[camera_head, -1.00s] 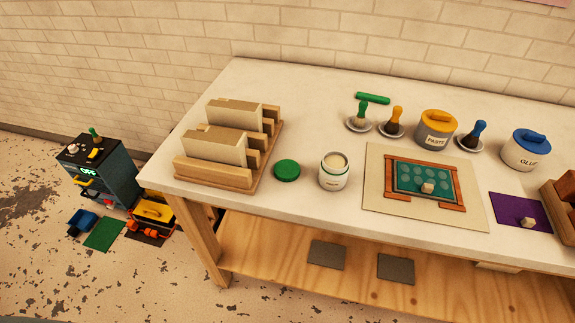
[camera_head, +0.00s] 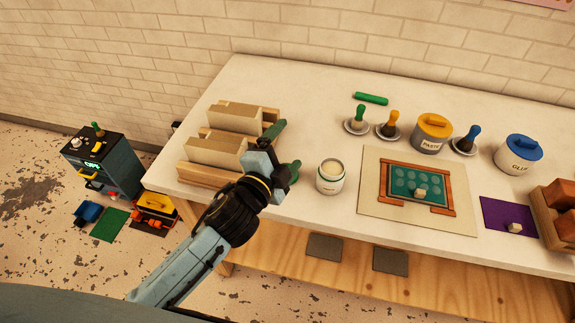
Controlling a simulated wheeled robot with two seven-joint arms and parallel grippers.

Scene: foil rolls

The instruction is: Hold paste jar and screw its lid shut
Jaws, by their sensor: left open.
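A small white jar (camera_head: 330,184) stands upright and open on the table, with pale contents showing at its mouth. A green lid (camera_head: 291,172) lies on the table just left of the jar, mostly hidden by my left gripper. My left gripper (camera_head: 284,147) is open over the lid, between the wooden rack and the jar. I cannot tell whether its fingers touch the lid. A larger jar labelled PASTE (camera_head: 431,142) stands farther back with its yellow lid on. My right gripper is not in view.
A wooden rack (camera_head: 185,176) with pale blocks stands left of my gripper. A printing frame on a beige sheet (camera_head: 372,210) lies right of the open jar. Brushes on saucers, a green roll (camera_head: 371,98) and a GLUE jar (camera_head: 517,156) stand behind.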

